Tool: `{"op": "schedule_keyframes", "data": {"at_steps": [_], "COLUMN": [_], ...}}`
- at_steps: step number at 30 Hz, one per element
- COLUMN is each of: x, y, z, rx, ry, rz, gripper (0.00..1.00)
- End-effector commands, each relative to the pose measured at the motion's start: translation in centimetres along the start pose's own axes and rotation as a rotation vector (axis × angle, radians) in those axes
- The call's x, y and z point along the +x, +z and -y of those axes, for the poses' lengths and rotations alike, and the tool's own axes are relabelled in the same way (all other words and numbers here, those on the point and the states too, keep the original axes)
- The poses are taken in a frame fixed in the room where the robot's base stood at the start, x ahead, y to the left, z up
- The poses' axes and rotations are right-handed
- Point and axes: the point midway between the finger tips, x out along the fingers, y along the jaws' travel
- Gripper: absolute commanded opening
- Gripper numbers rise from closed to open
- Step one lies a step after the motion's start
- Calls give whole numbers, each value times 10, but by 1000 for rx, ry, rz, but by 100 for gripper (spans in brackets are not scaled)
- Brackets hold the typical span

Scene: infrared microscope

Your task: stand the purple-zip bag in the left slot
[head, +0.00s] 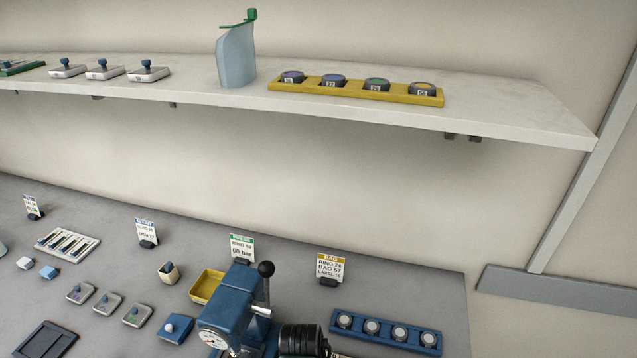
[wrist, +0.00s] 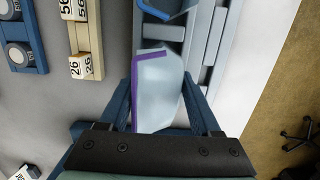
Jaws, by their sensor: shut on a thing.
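The purple-zip bag (wrist: 160,92) is pale and translucent, with a purple strip along its left and top edges in the wrist view. My gripper (wrist: 158,80) is shut on it, with one blue finger at each side. The bag's lower part is at the gripper's dark palm. Beyond the bag is a pale grey-blue slotted rack (wrist: 207,52), partly hidden by the bag. A blue-edged piece (wrist: 160,12) lies at the top; I cannot tell whether it is another bag. Which slot is the left one is not clear. The bag does not show in the head view.
In the wrist view, a blue holder with round pots (wrist: 40,62) and a tan strip with number tags (wrist: 95,45) lie left. The bench ends right of the rack, above the floor. In the head view, a blue press (head: 232,312) and a shelf (head: 520,112) show.

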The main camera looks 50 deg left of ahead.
Motion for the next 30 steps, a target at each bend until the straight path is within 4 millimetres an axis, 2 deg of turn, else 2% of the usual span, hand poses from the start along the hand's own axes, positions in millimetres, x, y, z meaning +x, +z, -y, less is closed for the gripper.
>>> {"op": "schedule_keyframes", "data": {"at_steps": [29, 30], "x": [14, 14], "y": [-2, -2], "z": [0, 0], "rx": [1, 1], "ry": [1, 1], "rz": [0, 0], "gripper": [10, 70]}}
